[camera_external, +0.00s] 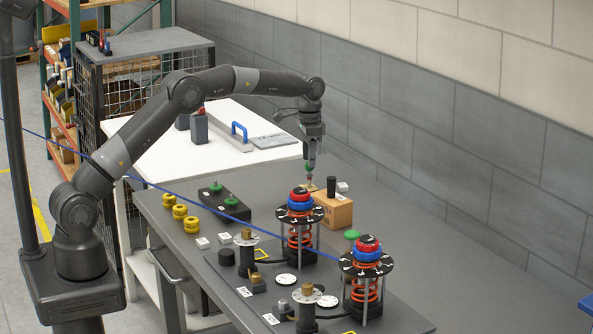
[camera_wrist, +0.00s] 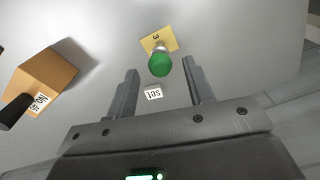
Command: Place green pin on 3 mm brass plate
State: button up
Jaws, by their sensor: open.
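The green pin (camera_external: 309,168) stands upright just below my gripper (camera_external: 310,158). In the wrist view its round green head (camera_wrist: 160,65) lies between and a little beyond my two open fingers. The brass plate (camera_external: 308,187) is small and flat on the grey table. In the wrist view the plate (camera_wrist: 158,40) bears the mark 3, and the pin's head covers its near edge. The pin appears to stand on the plate, but its foot is hidden under the head. The fingers show gaps on both sides of the pin.
Two spring towers (camera_external: 300,230) stand nearer the camera.

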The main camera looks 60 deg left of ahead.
notch_tip(320, 180, up, 7)
jog(key=shift+f, duration=0.1)
jog(key=s+d+r+n+t, duration=0.1)
jog(key=s+d+r, duration=0.2)
jog(key=s+r, duration=0.65)
jog(key=s+d+r+t, duration=0.2)
jog(key=s+r, duration=0.4)
jog(key=s, duration=0.7)
jog(key=s+d+f+n+t, duration=0.1)
jog(key=s+f, duration=0.3)
jog(key=s, duration=0.9)
jog(key=s+d+f+n+t, duration=0.1)
jog(key=s+f, duration=0.4)
jog(key=s, duration=0.9)
jog(key=shift+s+t, duration=0.2)
jog(key=shift+t, duration=0.1)
